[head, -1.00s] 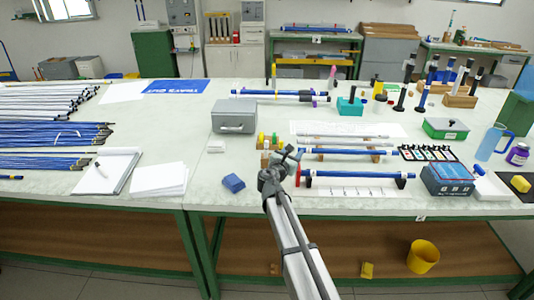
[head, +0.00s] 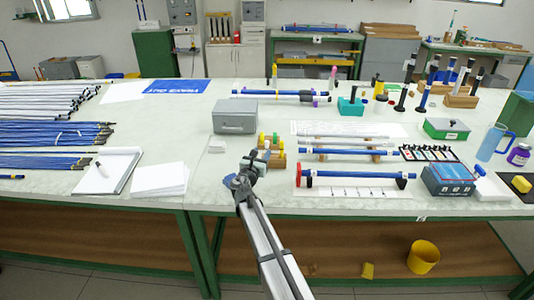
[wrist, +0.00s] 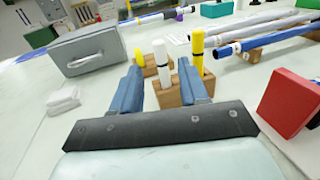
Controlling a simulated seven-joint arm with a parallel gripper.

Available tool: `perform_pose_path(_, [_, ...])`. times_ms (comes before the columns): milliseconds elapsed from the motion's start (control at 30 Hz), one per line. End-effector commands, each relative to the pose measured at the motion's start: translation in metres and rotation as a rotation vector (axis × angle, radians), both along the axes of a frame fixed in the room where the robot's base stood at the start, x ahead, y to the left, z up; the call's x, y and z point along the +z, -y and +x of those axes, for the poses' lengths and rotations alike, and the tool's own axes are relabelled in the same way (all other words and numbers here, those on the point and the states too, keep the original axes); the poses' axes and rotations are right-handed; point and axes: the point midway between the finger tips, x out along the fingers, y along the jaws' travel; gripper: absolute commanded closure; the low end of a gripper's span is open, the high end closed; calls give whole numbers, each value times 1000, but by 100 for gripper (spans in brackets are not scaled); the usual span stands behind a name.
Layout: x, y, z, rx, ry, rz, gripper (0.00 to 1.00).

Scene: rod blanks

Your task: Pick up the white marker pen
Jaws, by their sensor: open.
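The white marker pen (wrist: 161,62) stands upright in a wooden block (wrist: 172,97) in the wrist view. In the head view my gripper (head: 254,160) is just in front of the wooden block (head: 277,158); the white marker is too small to make out surely there.
A grey case (head: 235,116) stands behind and left, with a small white stack (head: 217,145) nearer. A red end piece (wrist: 290,102) is close on the right in the wrist view. Blue rods (head: 350,175) lie on supports to the right.

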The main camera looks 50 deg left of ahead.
Motion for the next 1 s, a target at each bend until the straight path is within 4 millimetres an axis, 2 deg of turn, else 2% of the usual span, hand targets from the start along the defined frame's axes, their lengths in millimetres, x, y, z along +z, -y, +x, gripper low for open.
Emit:
perform_pose_path(267, [-2,-8,12,-2,0,1,56])
perform_pose_path(633, [-1,-35,60,-2,1,0,56])
perform_pose_path(967, [-1,-37,65,0,0,1,56])
perform_pose_path(1000, [-1,-37,65,0,0,1,59])
